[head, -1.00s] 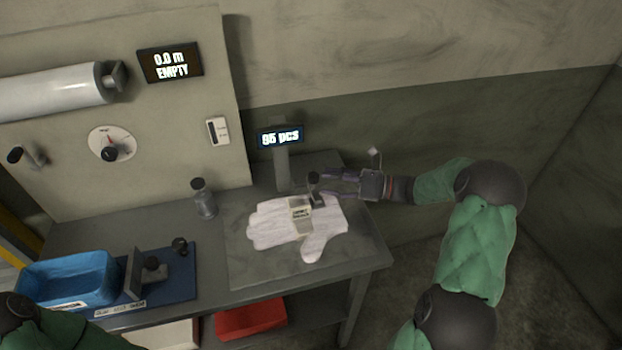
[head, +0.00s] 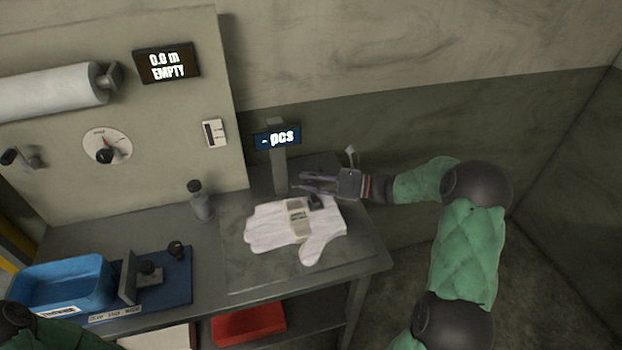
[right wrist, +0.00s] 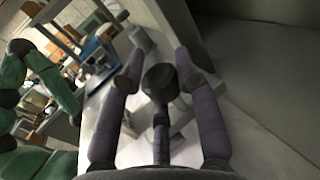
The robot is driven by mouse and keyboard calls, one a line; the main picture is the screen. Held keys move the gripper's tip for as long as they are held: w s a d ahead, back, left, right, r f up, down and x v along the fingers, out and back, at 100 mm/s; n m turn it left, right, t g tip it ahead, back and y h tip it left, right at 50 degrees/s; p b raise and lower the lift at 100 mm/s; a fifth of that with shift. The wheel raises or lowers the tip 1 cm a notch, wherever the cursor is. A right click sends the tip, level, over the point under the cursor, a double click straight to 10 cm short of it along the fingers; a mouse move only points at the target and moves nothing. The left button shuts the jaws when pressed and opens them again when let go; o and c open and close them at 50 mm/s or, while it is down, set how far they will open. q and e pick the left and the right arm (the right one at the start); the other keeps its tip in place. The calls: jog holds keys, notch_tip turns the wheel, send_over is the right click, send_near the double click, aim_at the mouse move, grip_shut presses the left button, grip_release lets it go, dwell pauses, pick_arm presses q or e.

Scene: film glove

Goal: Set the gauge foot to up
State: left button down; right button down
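The gauge stands at the right of the bench, with a grey post (head: 279,170) and a display (head: 277,137) that reads "- pcs". A white glove (head: 270,228) lies flat beneath it, with a pale block (head: 299,222) and a dark gauge part (head: 316,202) over it. I cannot tell the foot's exact height. My right gripper (head: 297,183) is above the glove's far edge, beside the post. Its fingers are spread. In the right wrist view a black knob on a stem (right wrist: 160,80) is between the fingers, with gaps at both sides. My left gripper is out of view.
A grey bottle (head: 202,206) stands left of the gauge. A blue bin (head: 62,282) and a blue board (head: 178,280) with a clamp are at the left. A panel with a roll (head: 50,92) and dial (head: 107,144) rises behind. A red bin (head: 248,323) is below.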

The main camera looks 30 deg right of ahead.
jog(key=shift+r+p, duration=3.85)
jog(key=shift+r, duration=0.6)
jog(key=shift+f, duration=0.1)
jog(key=c, duration=0.9)
grip_release()
jog(key=shift+w, duration=0.1)
jog(key=v, duration=1.2)
